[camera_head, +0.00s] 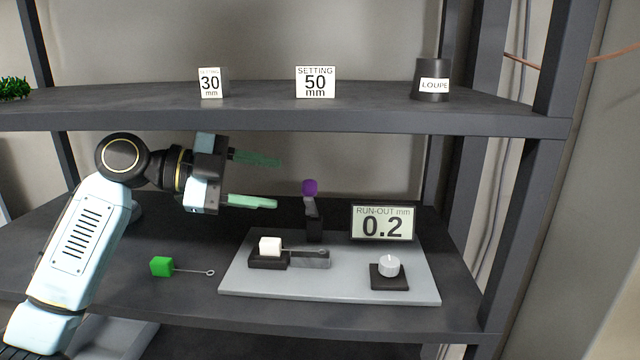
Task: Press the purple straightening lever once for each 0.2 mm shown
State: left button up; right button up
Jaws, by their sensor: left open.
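The purple lever (310,188) is a purple knob on a dark upright post at the back of a light grey plate (335,283) on the lower shelf. A display (382,223) right of it reads "RUN-OUT mm 0.2". My left gripper (273,182) is open and empty, its green fingers pointing right toward the purple knob, with a gap left between them. A white block with a thin looped wire (270,246) sits on a dark holder on the plate. My right gripper is not in view.
A green block with a looped wire (162,266) lies on the shelf left of the plate. A white round knob (389,265) sits on a dark base at the plate's right. The upper shelf (260,117) holds "30 mm" and "50 mm" blocks and a dark loupe (433,75).

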aim_at(316, 191)
pick_arm(q)
jog(key=p+x, duration=0.2)
jog(key=x, duration=0.7)
jog(key=shift+w+d+f, duration=0.15)
jog(key=shift+d, duration=0.2)
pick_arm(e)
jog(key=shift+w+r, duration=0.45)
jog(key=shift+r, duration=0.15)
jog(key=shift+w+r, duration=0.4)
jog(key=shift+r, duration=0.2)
pick_arm(q)
jog(key=shift+c, duration=0.3)
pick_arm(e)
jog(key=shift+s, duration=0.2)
pick_arm(q)
jog(key=shift+a+r, duration=0.1)
jog(key=shift+r, duration=0.1)
grip_shut()
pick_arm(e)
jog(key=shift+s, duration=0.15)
